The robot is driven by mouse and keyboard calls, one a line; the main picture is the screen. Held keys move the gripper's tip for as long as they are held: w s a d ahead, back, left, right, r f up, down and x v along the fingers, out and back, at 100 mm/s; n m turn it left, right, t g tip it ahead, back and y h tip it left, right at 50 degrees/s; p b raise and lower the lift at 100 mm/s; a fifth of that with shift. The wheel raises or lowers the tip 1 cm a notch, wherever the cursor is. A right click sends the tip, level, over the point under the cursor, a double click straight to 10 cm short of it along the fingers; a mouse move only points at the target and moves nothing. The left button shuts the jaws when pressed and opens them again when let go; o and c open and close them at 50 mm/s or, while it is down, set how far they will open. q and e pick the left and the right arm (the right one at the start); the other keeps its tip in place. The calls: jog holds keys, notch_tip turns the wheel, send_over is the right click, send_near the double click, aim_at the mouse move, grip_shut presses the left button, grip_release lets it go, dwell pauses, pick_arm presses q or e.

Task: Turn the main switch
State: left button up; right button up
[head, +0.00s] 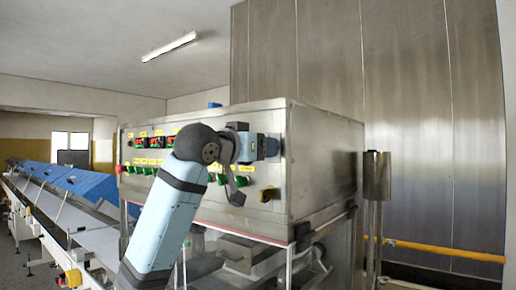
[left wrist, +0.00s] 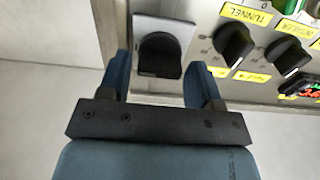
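The main switch appears to be the black rotary knob (left wrist: 160,55) on a light grey square plate at the lower left corner of the panel in the left wrist view. My left gripper (left wrist: 158,72) is open. Its two blue fingers reach up on either side of the knob, with gaps showing between fingers and knob. I cannot tell how far the fingertips are from the panel. In the head view my blue and black left arm (head: 165,220) rises in front of the control cabinet (head: 325,160) and hides part of its panel. My right gripper is not in view.
More black knobs (left wrist: 235,43) and yellow labels, one reading TUNNEL (left wrist: 246,14), lie right of the switch. In the head view, a conveyor line with blue covers (head: 75,182) runs at the left. A steel wall (head: 430,120) with a yellow rail (head: 445,252) stands at the right.

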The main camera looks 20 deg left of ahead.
pick_arm(q)
jog(key=shift+o, duration=0.7)
jog(key=b+v, duration=0.2)
jog(key=v, duration=1.2)
